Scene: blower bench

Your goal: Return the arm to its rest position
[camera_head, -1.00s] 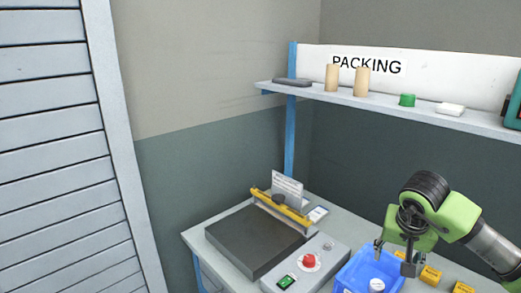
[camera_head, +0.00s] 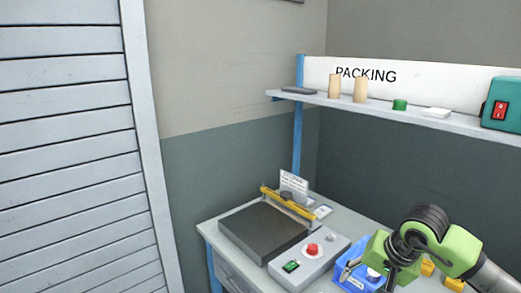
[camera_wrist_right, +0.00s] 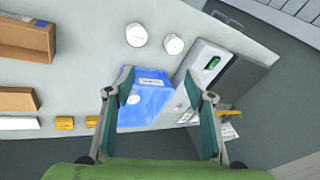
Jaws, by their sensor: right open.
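My right gripper (camera_head: 367,279) is at the lower right of the head view, over the blue bin (camera_head: 352,246) on the bench. In the right wrist view the right gripper (camera_wrist_right: 160,80) has its two fingers spread wide, with nothing between the pads. The blue bin (camera_wrist_right: 150,112) shows beyond and between the fingers. A white round item (camera_head: 373,273) is in the bin; the gripper partly hides the bin in the head view. My left gripper is in neither current view.
A machine with a dark plate (camera_head: 262,232) and red button (camera_head: 313,249) stands left of the bin. A shelf (camera_head: 445,122) runs above the bench. Two white round items (camera_wrist_right: 136,35) (camera_wrist_right: 173,43), a brown box (camera_wrist_right: 27,38) and small yellow boxes (camera_wrist_right: 65,123) stand near the bin.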

